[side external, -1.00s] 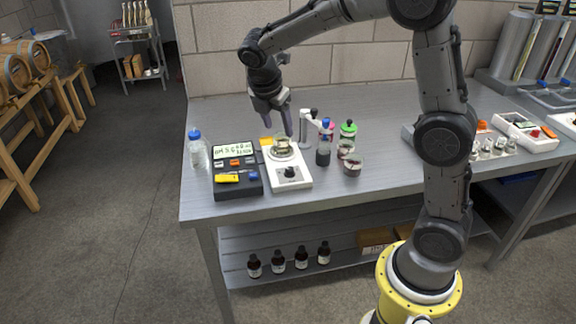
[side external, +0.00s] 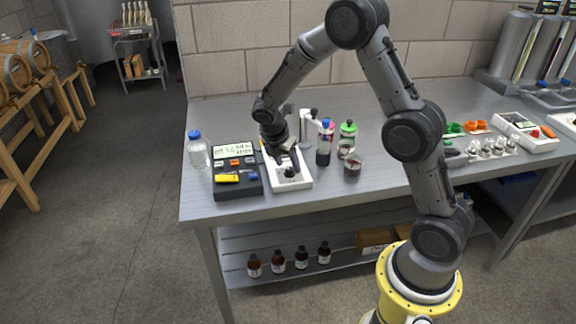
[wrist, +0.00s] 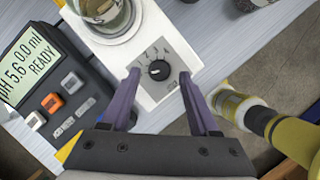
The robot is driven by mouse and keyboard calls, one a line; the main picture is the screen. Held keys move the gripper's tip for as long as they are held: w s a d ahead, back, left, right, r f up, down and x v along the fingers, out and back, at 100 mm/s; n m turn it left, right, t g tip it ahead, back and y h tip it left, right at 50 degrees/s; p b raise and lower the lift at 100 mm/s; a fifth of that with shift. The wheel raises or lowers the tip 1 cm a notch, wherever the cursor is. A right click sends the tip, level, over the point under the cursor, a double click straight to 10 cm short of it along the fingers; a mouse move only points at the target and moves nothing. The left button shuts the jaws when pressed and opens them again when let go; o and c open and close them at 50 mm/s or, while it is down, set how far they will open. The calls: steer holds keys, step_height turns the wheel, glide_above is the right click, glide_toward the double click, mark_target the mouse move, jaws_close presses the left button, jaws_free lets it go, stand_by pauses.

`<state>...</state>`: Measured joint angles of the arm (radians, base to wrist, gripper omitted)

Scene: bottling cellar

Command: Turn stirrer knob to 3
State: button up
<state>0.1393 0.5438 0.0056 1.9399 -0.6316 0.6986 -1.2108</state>
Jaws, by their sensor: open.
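The stirrer (side external: 303,181) is a white box on the bench beside the pH meter. A glass vessel (wrist: 105,14) with dark contents stands on the stirrer's plate, cut off by the frame edge.
The pH meter (side external: 237,182) stands left of the stirrer, with a blue-capped bottle (side external: 197,152) beyond it. A blue-topped bottle (side external: 324,146), a green-capped bottle (side external: 347,140) and a dark-filled beaker (side external: 353,166) stand close on the right. The bench front right of the stirrer is clear.

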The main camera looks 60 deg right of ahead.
steer(key=shift+x, duration=0.85)
jaws_close()
